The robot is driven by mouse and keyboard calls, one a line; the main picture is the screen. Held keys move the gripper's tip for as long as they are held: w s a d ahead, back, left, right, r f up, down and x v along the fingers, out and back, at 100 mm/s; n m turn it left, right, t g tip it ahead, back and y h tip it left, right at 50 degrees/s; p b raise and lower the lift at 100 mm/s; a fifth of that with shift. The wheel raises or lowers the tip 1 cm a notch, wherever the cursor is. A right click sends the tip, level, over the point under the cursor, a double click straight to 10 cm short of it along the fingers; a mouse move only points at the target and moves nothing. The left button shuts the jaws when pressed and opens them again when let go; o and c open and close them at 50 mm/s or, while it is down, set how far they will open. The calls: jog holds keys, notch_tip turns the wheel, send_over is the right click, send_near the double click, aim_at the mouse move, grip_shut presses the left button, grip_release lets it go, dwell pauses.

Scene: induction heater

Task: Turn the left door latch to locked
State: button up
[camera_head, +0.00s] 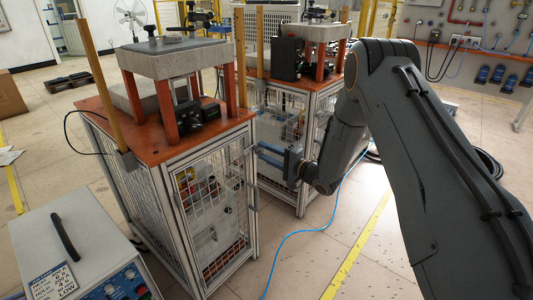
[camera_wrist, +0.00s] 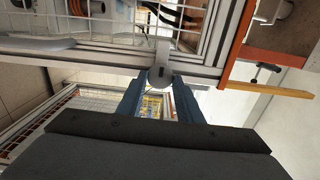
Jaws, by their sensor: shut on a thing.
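The door latch (camera_wrist: 161,74) is a small grey piece on the metal frame of the mesh-doored cabinet. In the wrist view it sits between my blue fingertips, and my gripper (camera_wrist: 160,84) is shut on it. In the head view my gripper (camera_head: 263,151) reaches in from the right to the right-hand edge of the cabinet (camera_head: 188,205). The latch is too small there to make out its angle. The mesh door (camera_head: 215,210) appears closed against its frame.
The cabinet has an orange top (camera_head: 95,125) carrying a grey stone-topped stand (camera_head: 172,58). A similar cabinet (camera_head: 300,125) stands behind my gripper. A grey-white power unit (camera_head: 65,235) is at the lower left. A blue cable (camera_head: 300,232) crosses the open floor.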

jog(key=shift+a, duration=0.1)
jog(key=o, duration=1)
jog(key=shift+s+d, duration=0.2)
jog(key=shift+d, duration=0.15)
jog(key=v, duration=0.7)
jog(key=shift+s, duration=0.1)
